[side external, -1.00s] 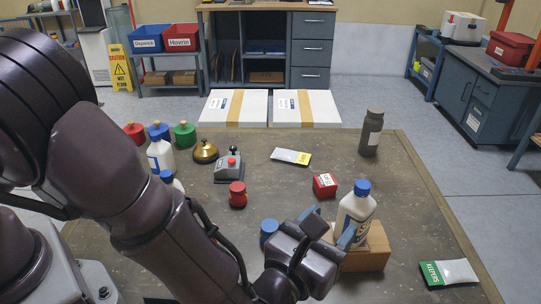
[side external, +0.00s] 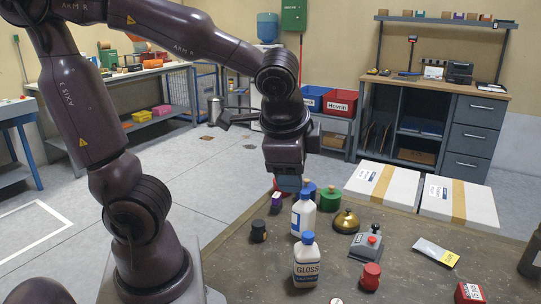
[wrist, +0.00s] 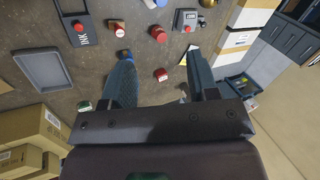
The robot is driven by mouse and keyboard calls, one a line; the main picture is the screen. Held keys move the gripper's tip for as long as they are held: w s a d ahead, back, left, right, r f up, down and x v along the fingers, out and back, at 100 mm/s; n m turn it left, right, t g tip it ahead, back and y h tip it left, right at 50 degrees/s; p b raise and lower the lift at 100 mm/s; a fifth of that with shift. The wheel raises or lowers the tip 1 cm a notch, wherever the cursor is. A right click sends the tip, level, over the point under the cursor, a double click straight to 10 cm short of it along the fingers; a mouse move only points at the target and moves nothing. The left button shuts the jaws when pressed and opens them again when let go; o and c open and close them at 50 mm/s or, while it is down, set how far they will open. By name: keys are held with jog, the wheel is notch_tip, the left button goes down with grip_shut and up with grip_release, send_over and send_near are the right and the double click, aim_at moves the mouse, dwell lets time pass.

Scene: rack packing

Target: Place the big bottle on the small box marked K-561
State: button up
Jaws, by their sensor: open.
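My gripper (side external: 290,184) is raised high at the back left of the table and points down. In the wrist view its two fingers (wrist: 160,60) are apart with nothing held between them. A white bottle with a blue cap (side external: 303,217) stands upright on the table, below and right of my gripper. A shorter white bottle marked GLOSS (side external: 306,267) stands nearer the camera. The bottle seen earlier on a cardboard box lies outside the side view now. I cannot make out the K-561 marking on any box in either view.
A brass bell (side external: 346,222), a grey switch box (side external: 365,247), a green container (side external: 330,200), a red container (side external: 370,277) and a flat packet (side external: 438,252) share the table. The wrist view shows a grey tray (wrist: 42,85) and cardboard boxes (wrist: 35,135) at the left.

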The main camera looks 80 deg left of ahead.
jog(key=shift+s+d+r+n+t+h, duration=0.25)
jog(key=shift+s+r+n+t+h, duration=0.25)
jog(key=shift+s+n+h, duration=0.35)
jog(key=shift+s+d+r+n+t+h, duration=0.25)
jog(key=shift+s+r+n+t+h, duration=0.25)
jog(key=shift+n, duration=0.5)
jog(key=shift+s+d+r+n+t+h, duration=0.3)
jog(key=shift+s+r+n+h, duration=0.2)
jog(key=shift+s+n, duration=0.4)
